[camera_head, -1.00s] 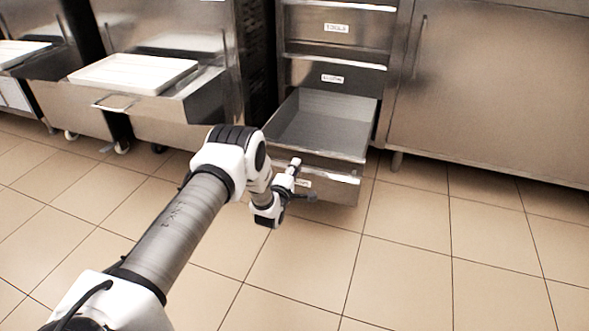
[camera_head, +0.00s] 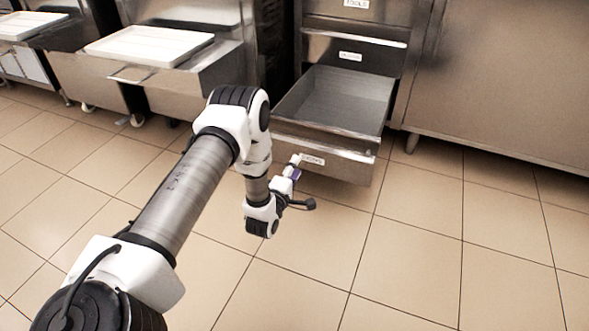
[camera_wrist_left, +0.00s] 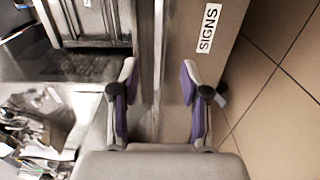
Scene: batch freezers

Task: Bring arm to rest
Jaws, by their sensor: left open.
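My left gripper (camera_head: 296,163) is small in the head view, at the end of the arm that comes in from the lower left. It is in front of the lower left of an open steel drawer (camera_head: 350,166). In the left wrist view the open fingers (camera_wrist_left: 158,72) point toward the drawer front (camera_wrist_left: 215,45), which has a SIGNS label. The drawer edge runs between the fingers in the picture; I cannot tell the gap. My right gripper is out of view.
The open drawer looks empty in the head view. Closed drawers (camera_head: 351,57) are above it, and a steel cabinet (camera_head: 510,90) is to the right. A white tray (camera_head: 150,45) rests on a steel unit at left. The tiled floor (camera_head: 400,255) in front is clear.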

